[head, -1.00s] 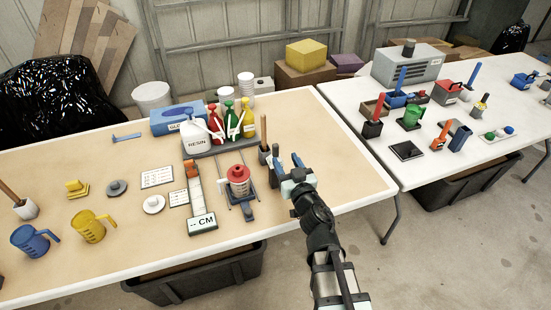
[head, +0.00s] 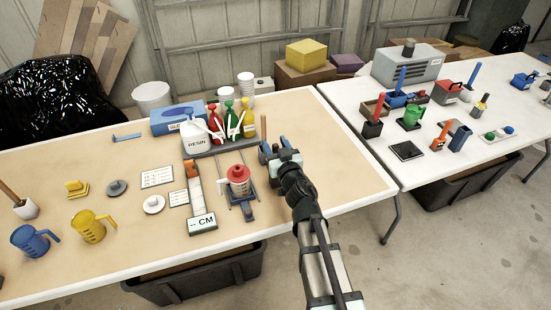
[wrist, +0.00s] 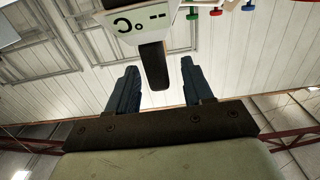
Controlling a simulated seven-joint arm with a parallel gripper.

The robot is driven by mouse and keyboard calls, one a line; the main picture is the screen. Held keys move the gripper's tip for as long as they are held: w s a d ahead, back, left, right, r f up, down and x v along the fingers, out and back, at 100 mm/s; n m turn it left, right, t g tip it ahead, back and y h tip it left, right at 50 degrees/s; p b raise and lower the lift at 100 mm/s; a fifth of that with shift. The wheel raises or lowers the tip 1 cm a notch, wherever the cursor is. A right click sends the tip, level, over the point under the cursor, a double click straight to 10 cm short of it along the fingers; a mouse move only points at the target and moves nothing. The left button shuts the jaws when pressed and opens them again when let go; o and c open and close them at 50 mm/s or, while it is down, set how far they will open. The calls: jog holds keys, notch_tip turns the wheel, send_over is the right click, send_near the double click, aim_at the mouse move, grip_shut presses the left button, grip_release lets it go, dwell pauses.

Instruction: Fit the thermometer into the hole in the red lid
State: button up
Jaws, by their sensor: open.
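In the wrist view a white display panel (wrist: 140,30) marked with dashes and °C, apparently the thermometer, shows upside down at the top. A dark bar (wrist: 153,66) extends from it between my fingers, with gaps to both. In the head view a brown upright stick (head: 264,127) shows just beyond my gripper (head: 273,151); whether it is this bar I cannot tell. My gripper is open, its two blue fingers apart and holding nothing. The red lid (head: 238,173) tops a pale pot (head: 239,188) left of my gripper. Its hole is too small to make out.
The pot stands between rails on a sliding fixture (head: 249,212). Bottles, including a white resin jug (head: 195,138), stand behind. The table's right part (head: 345,180) is clear.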

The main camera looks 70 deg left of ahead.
grip_shut()
jog(key=shift+r, duration=0.1)
dwell(0.6)
notch_tip(320, 180, up, 16)
jog(key=s+r+n+g+h, duration=0.2)
jog(key=s+n+g, duration=0.4)
jog(key=s+g, duration=0.3)
jog(key=shift+s+r, duration=0.4)
jog(key=shift+s, duration=1.3)
